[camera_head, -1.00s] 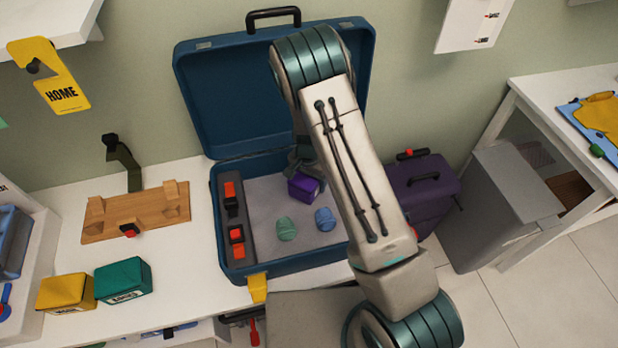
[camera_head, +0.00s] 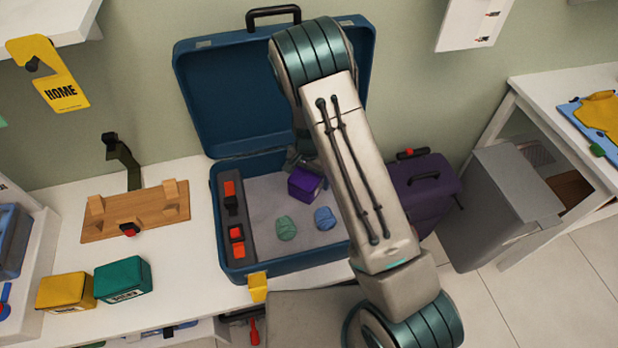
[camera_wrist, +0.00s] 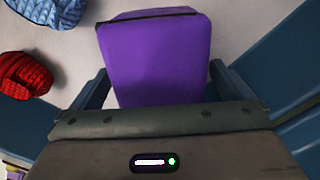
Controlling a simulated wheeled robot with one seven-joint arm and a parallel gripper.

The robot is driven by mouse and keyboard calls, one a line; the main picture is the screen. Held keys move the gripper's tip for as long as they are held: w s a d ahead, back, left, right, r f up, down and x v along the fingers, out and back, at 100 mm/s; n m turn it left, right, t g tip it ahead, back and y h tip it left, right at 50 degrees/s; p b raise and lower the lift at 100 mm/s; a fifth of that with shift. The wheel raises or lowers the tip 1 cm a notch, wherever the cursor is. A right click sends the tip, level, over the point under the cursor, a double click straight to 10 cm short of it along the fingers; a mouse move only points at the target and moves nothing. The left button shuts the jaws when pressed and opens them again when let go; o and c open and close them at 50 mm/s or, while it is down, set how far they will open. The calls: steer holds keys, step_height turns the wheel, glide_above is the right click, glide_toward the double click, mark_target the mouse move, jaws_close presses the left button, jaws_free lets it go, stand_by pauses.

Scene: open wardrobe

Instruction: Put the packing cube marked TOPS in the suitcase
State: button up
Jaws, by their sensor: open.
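The open blue suitcase (camera_head: 222,265) stands on the white bench, lid leaning back. A purple packing cube (camera_head: 304,186) sits inside it towards the back, looking slightly turned; no marking on it can be read. In the wrist view the purple cube (camera_wrist: 155,55) lies between the spread fingers of my gripper (camera_wrist: 158,88), with visible gaps at its sides. In the head view my gripper (camera_head: 303,162) is at the cube's back side, mostly hidden by my arm. A yellow cube (camera_head: 66,290) and a green cube (camera_head: 123,278) stand left of the suitcase; their labels are too small to read.
A green roll (camera_head: 286,228) and a blue roll (camera_head: 324,218) lie in the suitcase. A wooden rack (camera_head: 135,212) stands left. A purple case (camera_head: 425,185) is at the right.

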step_height(320, 180, up, 9)
steer(key=shift+r+b, duration=0.1)
steer(key=shift+b, duration=0.25)
steer(key=shift+s+d+r, duration=0.1)
steer(key=shift+s+r, duration=0.05)
steer(key=shift+r, duration=0.75)
steer(key=s+d+r+n+t+y, duration=0.1)
steer(key=s+d+r+n, duration=0.15)
steer(key=s+r, duration=0.4)
steer(key=s+d+r+n, duration=0.1)
steer(key=s+d+r, duration=0.25)
steer(key=r, duration=0.55)
steer(key=s+d+r+n+t, duration=0.1)
steer(key=s+d+r, duration=0.1)
steer(key=s, duration=0.5)
steer(key=s+d+r+n+t+h, duration=0.1)
steer(key=s+d+r+n, duration=0.1)
steer(key=s, duration=0.5)
steer(key=shift+s+d+r, duration=0.25)
steer(key=shift+d+r, duration=0.15)
steer(key=shift+r, duration=0.3)
